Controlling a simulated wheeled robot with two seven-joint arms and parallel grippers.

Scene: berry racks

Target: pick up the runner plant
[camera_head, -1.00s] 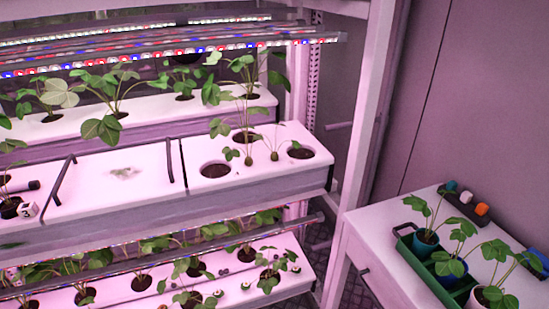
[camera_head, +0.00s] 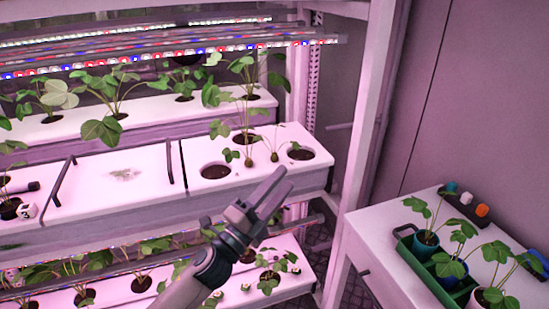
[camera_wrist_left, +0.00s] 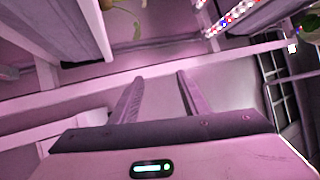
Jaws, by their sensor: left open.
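A potted strawberry plant (camera_head: 243,138) grows in a hole of the white middle-shelf tray (camera_head: 222,187). Two small plantlets with thin stems stand on the tray in front of it, one on the left (camera_head: 248,161) and one on the right (camera_head: 275,157). They look like runner plants, but I cannot tell which one is meant. My right gripper is not in view.
Two soil-filled holes, left (camera_head: 215,171) and right (camera_head: 301,153), flank the plantlets. A light bar (camera_head: 180,57) hangs above. A rack post (camera_head: 362,130) stands at right. A side table (camera_head: 372,226) holds a green carrier (camera_head: 406,243) with potted plants.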

